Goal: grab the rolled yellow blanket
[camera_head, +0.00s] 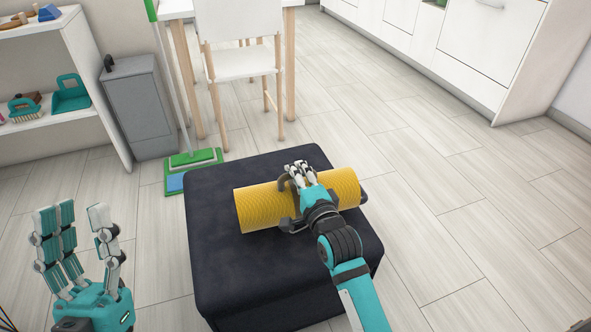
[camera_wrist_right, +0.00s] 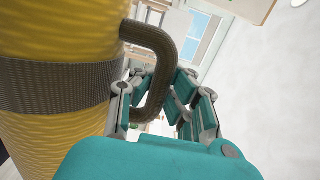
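The rolled yellow blanket (camera_head: 258,208) lies on its side across the top of a dark ottoman. It has a grey strap and a grey loop handle. My right gripper (camera_head: 299,175) is over the middle of the roll, at the handle. In the right wrist view the blanket (camera_wrist_right: 50,140) fills the left side, and its handle (camera_wrist_right: 160,55) runs into the space between the right gripper's fingers (camera_wrist_right: 155,95). A gap shows between those fingers, and no firm grip on the handle is visible. My left gripper (camera_head: 84,212) is open and empty, left of the ottoman.
The dark ottoman (camera_head: 225,275) stands on a pale plank floor. A green mop (camera_head: 193,158), a grey bin (camera_head: 138,105) and white shelves (camera_head: 95,85) stand behind it to the left. A white chair (camera_head: 242,62) is behind it. Floor to the right (camera_head: 450,170) is clear.

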